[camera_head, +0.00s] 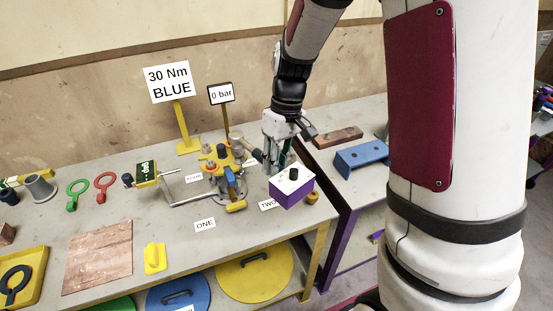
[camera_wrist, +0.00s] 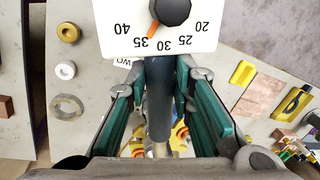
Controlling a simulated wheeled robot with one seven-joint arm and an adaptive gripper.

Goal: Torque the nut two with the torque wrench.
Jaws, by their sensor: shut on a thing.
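My gripper (camera_wrist: 160,100) is shut on the dark grey handle of the torque wrench (camera_wrist: 158,95). The wrench's purple box with a white dial face and black knob (camera_head: 293,182) stands out toward the front right, above the table edge. The pipe flange assembly (camera_head: 228,185) stands just left of my gripper. The label TWO (camera_head: 267,204) lies in front, partly covered by the box. Nut two cannot be made out, nor whether the wrench touches it.
A sign reads 30 Nm BLUE (camera_head: 168,82); another reads 0 bar (camera_head: 221,93). A label ONE (camera_head: 204,224) lies in front. Red and green ring tools (camera_head: 104,186), a copper-coloured sheet (camera_head: 98,257) and a yellow block (camera_head: 154,258) lie left. A blue bracket (camera_head: 362,157) lies right.

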